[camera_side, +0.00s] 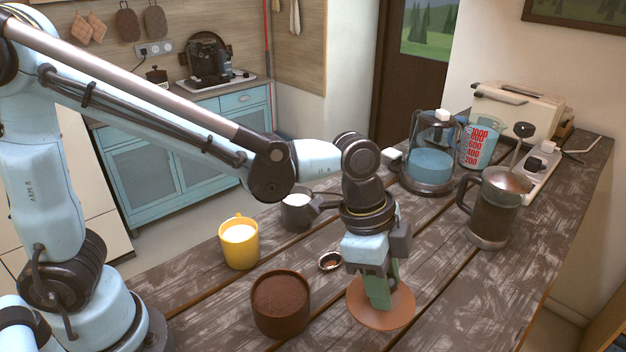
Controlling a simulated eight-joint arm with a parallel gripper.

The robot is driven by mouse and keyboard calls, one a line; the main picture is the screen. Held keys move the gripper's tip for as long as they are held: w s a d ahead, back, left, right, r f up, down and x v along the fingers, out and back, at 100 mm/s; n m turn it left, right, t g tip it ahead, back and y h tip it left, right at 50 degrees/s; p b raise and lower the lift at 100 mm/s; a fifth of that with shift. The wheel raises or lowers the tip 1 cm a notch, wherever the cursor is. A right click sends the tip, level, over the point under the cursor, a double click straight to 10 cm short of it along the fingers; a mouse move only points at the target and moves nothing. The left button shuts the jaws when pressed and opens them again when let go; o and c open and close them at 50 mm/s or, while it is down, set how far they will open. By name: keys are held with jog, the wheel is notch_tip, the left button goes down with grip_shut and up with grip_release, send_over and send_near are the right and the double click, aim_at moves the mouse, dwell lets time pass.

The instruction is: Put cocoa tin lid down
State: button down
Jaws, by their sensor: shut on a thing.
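The cocoa tin lid (402,311) is a flat, round, copper-brown disc over the right front part of the wooden table. My gripper (379,299) points down at it and is shut on it; the fingers hide the exact grip and part of the lid. The lid looks about level. I cannot tell whether it touches the tabletop or hangs just above it. The cocoa tin (281,325) stands open to the left of the lid, apart from it, with brown powder inside.
A small dish or scoop (329,261) lies behind the tin. A yellow mug (239,247) and a grey jug (297,215) stand further left and back. Table right of the lid is clear.

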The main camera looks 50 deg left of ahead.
jog(key=w+a+f, duration=0.2)
jog(key=w, duration=0.1)
jog(key=w+a+f, duration=0.1)
jog(key=shift+w+f, duration=0.2)
jog(key=shift+w, duration=0.2)
jog(key=shift+f, duration=2)
jog(key=shift+f, duration=0.1)
jog(key=c, duration=0.7)
grip_release()
jog(key=shift+c, duration=0.2)
jog(key=v, duration=1.2)
jog(key=s+a+n+t+y, duration=0.1)
jog(key=s+a+n+t, duration=0.2)
jog(key=a+n, duration=0.3)
jog(key=s+a+n+t+y, duration=0.2)
jog(key=s+a+n, duration=0.2)
jog(key=a+n, duration=0.3)
jog(key=a, duration=0.2)
jog(key=shift+s+a+n+t, duration=0.3)
jog(key=shift+s+a+t, duration=0.05)
jog(key=shift+a+t, duration=0.05)
